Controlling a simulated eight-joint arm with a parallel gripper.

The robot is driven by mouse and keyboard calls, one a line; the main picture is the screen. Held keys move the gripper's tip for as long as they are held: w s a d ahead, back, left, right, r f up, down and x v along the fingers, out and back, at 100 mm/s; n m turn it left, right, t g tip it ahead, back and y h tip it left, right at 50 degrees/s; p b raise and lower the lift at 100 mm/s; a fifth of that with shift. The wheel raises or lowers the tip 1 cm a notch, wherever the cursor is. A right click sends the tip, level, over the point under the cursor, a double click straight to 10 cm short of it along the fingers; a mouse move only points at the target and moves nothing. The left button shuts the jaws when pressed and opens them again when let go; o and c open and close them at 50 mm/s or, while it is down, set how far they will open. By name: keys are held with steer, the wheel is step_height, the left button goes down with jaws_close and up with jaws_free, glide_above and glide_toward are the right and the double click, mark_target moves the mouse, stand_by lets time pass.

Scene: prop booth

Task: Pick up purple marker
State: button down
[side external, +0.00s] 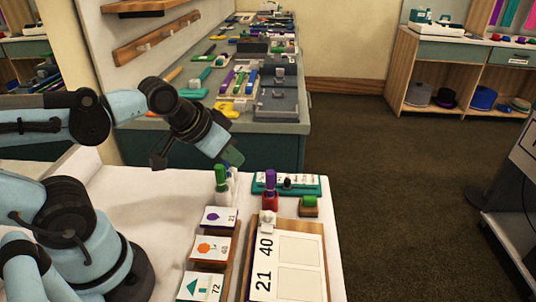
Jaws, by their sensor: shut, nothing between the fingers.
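A purple-topped marker (270,179) stands upright in or on a red base (270,202) on the white table (130,190). My gripper (233,158) is above the table, up and to the left of the purple marker and apart from it. It points down and to the right. Its fingers are small and dark green at the tip, shut with nothing held. A green-topped marker (221,176) stands upright on a white base just below my gripper. I cannot tell how large the gap between them is.
A teal tray (310,184) lies behind the purple marker, with a green-topped wooden block (309,206) in front of it. A crowded bench (285,128) stands behind. The table's left part is clear.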

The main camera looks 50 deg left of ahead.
steer(key=c, duration=0.9)
jaws_free()
steer(key=m+g+h, duration=0.2)
steer(key=m+g, duration=0.1)
steer(key=m, duration=0.2)
glide_toward(268, 172)
steer(key=shift+x, duration=5.6)
